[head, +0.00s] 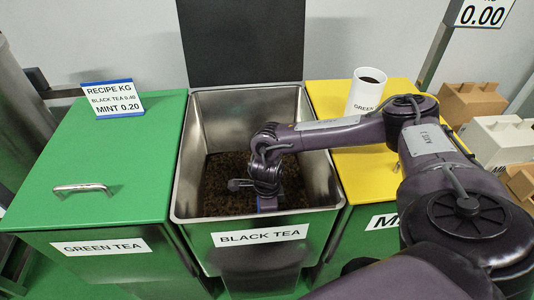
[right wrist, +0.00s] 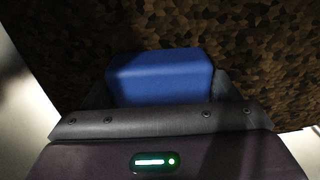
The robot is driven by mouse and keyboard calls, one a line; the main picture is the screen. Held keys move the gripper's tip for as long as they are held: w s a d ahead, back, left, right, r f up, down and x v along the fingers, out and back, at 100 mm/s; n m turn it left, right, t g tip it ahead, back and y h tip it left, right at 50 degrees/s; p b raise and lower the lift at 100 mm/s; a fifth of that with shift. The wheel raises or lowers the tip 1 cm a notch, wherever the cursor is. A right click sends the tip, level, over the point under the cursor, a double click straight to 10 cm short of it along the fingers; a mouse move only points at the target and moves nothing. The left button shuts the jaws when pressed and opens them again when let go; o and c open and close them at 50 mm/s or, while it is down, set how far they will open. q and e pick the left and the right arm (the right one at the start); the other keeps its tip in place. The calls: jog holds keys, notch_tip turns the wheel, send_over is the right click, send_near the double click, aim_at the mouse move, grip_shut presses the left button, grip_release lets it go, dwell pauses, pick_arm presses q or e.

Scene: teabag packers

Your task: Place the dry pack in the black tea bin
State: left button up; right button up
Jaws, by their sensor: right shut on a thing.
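The black tea bin (head: 327,187) is an open steel bin labelled BLACK TEA, with dark tea leaves (head: 222,175) inside and its black lid raised behind. My right gripper (head: 267,203) reaches down into the bin, low near its front wall. It is shut on a blue block-shaped pack, taken to be the dry pack (right wrist: 160,75), which shows between the fingers in the right wrist view with tea leaves close beyond it. In the head view only a small blue patch shows below the wrist. I cannot tell whether the pack touches the tea. My left gripper is out of view.
A closed green tea bin (head: 110,180) with a handle and a recipe sign (head: 113,99) stands left. A yellow bin (head: 362,168) stands right, with a white cup (head: 366,92) on top near my forearm. Cartons (head: 470,102) stand far right. The steel walls surround my gripper.

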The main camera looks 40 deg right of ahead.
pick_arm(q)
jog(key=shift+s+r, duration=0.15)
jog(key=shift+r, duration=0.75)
pick_arm(e)
jog(key=shift+f, duration=1.35)
jog(key=shift+f, duration=0.2)
jog(key=o, duration=0.9)
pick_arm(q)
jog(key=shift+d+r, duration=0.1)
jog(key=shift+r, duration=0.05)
pick_arm(e)
jog(key=shift+o, duration=0.2)
jog(key=shift+r, duration=0.1)
jog(key=shift+r, duration=0.2)
pick_arm(q)
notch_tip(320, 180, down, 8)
jog(key=p, duration=0.2)
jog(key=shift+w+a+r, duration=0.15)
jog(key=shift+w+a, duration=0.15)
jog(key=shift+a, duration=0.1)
pick_arm(e)
notch_tip(320, 180, up, 12)
jog(key=shift+f, duration=0.1)
